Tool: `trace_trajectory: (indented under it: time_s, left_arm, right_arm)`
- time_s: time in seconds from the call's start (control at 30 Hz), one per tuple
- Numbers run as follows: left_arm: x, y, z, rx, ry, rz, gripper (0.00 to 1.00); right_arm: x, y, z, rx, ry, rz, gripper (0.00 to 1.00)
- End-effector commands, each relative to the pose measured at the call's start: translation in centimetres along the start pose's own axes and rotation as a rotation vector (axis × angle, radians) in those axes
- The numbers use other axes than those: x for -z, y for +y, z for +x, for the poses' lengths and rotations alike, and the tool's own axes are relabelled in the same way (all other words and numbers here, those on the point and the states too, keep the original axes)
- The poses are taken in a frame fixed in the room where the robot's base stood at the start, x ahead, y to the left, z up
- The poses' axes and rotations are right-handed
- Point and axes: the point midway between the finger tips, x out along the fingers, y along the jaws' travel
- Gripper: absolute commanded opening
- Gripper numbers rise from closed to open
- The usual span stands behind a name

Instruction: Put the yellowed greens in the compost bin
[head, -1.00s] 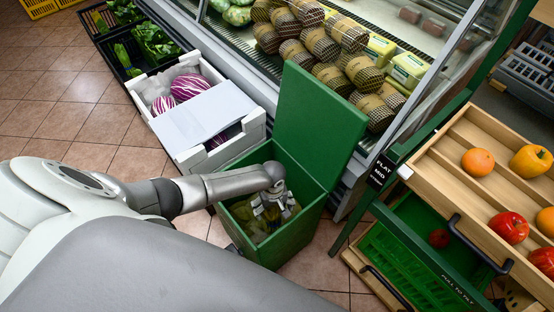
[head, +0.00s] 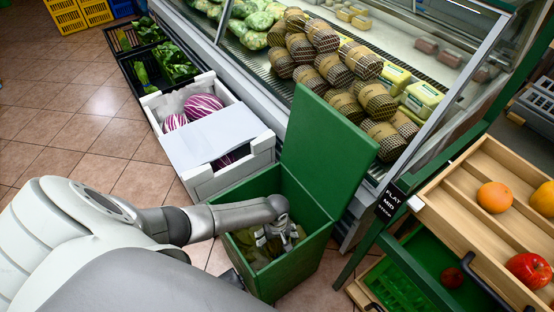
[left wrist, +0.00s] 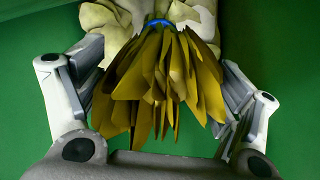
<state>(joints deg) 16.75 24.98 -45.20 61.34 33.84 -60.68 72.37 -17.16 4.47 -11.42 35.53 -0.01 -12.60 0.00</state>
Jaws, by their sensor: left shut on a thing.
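The green compost bin (head: 297,276) stands open, its lid (head: 322,150) raised upright at the back. My left gripper (head: 272,238) reaches down inside the bin. In the left wrist view my left gripper (left wrist: 160,92) is shut on the yellowed greens (left wrist: 165,78), a bunch of brownish-yellow leaves with a blue band. Its fingers lie on either side of the bunch, and green bin walls surround it. Pale pieces lie beyond the band; I cannot tell whether they belong to the bunch. In the head view the greens are mostly hidden by the gripper. My right gripper is not in view.
A white crate (head: 232,180) with red cabbages stands left of the bin, with black crates of leafy greens (head: 177,66) behind. A glass chiller with netted produce (head: 330,70) is behind. A wooden fruit rack (head: 447,212) stands to the right. Tiled floor is free at left.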

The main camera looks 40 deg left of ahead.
Motion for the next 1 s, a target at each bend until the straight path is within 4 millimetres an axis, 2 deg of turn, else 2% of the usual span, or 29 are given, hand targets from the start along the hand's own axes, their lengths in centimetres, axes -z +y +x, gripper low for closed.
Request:
trace_trajectory:
  time_s: [0.03,0.07,0.13,0.5,0.67,0.77,1.0]
  left_arm:
    - [0.0,0.1,-0.1,-0.001,0.000,0.000,0.35]
    - [0.0,0.1,-0.1,-0.001,0.000,0.000,0.91]
    - [0.0,0.1,-0.1,-0.001,0.000,0.000,1.00]
    - [0.0,0.0,0.0,0.001,-0.001,0.000,1.00]
    - [0.0,0.0,-0.8,0.000,-0.001,0.001,1.00]
    - [-0.1,0.0,-1.9,-0.002,-0.001,0.002,1.00]
    - [0.0,0.0,-6.0,-0.002,0.001,0.002,1.00]
  right_arm:
    - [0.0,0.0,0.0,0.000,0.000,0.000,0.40]
    - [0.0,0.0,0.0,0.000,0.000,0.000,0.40]
    - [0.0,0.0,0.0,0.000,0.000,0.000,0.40]
    - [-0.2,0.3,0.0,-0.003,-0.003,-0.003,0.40]
    - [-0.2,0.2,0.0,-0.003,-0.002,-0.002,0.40]
    - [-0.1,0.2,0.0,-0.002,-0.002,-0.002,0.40]
    - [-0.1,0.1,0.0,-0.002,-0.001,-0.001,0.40]
